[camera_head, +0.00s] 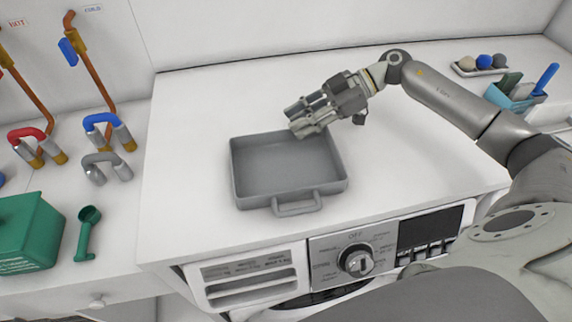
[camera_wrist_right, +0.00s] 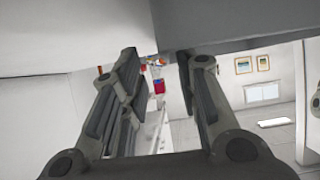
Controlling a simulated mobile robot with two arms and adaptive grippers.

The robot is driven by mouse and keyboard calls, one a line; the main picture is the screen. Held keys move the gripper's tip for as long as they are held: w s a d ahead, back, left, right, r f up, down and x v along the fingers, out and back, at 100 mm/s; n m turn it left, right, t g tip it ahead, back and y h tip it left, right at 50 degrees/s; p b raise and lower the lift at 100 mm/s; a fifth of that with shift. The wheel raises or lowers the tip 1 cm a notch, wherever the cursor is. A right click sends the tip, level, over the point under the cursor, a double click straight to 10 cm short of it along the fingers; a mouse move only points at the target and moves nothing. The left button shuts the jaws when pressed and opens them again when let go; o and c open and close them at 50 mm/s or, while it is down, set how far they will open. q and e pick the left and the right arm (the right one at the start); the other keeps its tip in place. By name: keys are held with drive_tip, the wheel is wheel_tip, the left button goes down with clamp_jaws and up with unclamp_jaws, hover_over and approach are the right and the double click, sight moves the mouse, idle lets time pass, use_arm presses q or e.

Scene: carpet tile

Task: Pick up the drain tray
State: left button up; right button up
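The drain tray (camera_head: 255,190) is a shallow grey rectangular pan with a loop handle (camera_head: 297,204) on its front side. It lies flat on the white top of the washing machine and looks empty. My right gripper (camera_head: 300,118) reaches in from the right and is at the tray's back right corner. Whether it touches the rim I cannot tell. In the right wrist view its two fingers (camera_wrist_right: 162,85) stand apart with nothing between them. A grey surface crosses the top of that view; I cannot tell what it is. My left gripper is not in view.
The white machine top (camera_head: 195,100) is clear around the tray. At left are a green box (camera_head: 25,235), a green scoop (camera_head: 87,232) and pipe bends (camera_head: 107,168). At right are a blue caddy (camera_head: 515,97) and a small tray of balls (camera_head: 465,68). A control knob (camera_head: 357,260) is below.

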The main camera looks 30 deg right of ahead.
sight(282, 131)
drive_tip(key=x, duration=0.1)
drive_tip(key=p+x, duration=0.1)
drive_tip(key=x, duration=0.1)
drive_tip(key=p+x, duration=0.1)
drive_tip(key=shift+s+a+r, duration=0.1)
drive_tip(key=shift+s+a, duration=0.15)
drive_tip(key=shift+a, duration=0.1)
drive_tip(key=shift+w+a+f, duration=0.1)
drive_tip(key=shift+a+f, duration=0.15)
drive_tip(key=shift+d, duration=0.1)
drive_tip(key=shift+c, duration=0.4)
clamp_jaws()
